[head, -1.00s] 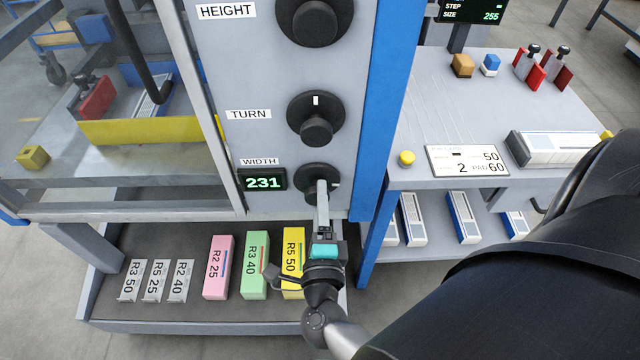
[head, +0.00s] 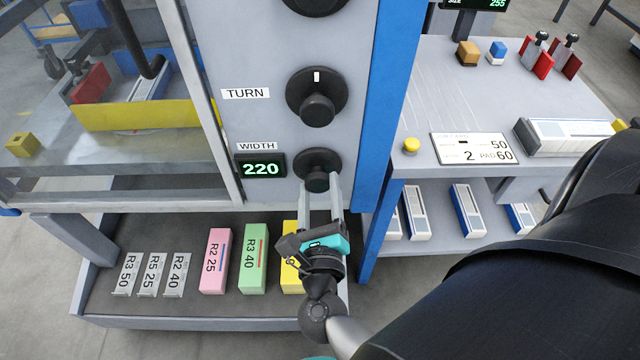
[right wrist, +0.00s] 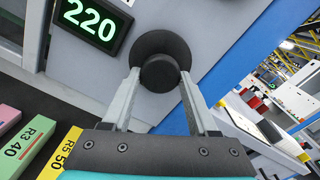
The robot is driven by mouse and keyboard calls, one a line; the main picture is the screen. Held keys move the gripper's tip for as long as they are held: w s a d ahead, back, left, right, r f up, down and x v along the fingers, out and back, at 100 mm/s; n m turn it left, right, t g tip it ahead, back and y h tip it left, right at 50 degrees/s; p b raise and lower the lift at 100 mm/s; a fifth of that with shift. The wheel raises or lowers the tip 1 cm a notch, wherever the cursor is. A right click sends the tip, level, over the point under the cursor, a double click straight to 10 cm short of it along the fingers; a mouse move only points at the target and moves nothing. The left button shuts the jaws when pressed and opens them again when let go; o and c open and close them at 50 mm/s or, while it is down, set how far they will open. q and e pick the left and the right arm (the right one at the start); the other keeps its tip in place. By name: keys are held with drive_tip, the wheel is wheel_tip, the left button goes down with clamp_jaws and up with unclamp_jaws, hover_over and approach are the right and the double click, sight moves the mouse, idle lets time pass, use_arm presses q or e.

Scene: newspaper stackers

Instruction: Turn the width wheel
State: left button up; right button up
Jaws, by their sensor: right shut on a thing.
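My right gripper (head: 320,184) reaches up from below. Its two fingers lie either side of the wheel's round knob, shut on it, as the right wrist view shows (right wrist: 159,82). The wheel's mark is not visible.
The turn wheel (head: 317,95) is above. Below, a grey tray (head: 200,322) holds labelled pink, green and yellow blocks and grey tags. A blue post (head: 380,110) stands right of the panel. A side table (head: 440,110) carries a card and small parts.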

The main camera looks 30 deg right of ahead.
drive_tip(key=m+b, duration=0.5)
drive_tip(key=m, duration=0.3)
drive_tip(key=shift+w+a+f, duration=0.1)
drive_tip(key=shift+a, duration=0.05)
use_arm(q)
drive_tip(key=w+d+r, duration=0.1)
drive_tip(key=w+r, duration=0.2)
drive_tip(key=r, duration=0.2)
drive_tip(key=w+d+r+t, duration=0.1)
drive_tip(key=w+d+r, duration=0.1)
drive_tip(key=r, duration=0.4)
drive_tip(key=shift+w+h+b, duration=0.3)
drive_tip(key=shift+w+b, duration=0.05)
drive_tip(key=shift+w, duration=0.15)
use_arm(e)
drive_tip(key=shift+m, duration=0.9)
use_arm(q)
drive_tip(key=shift+d+r, duration=0.1)
use_arm(e)
drive_tip(key=o, duration=1.3)
drive_tip(key=shift+o, duration=0.2)
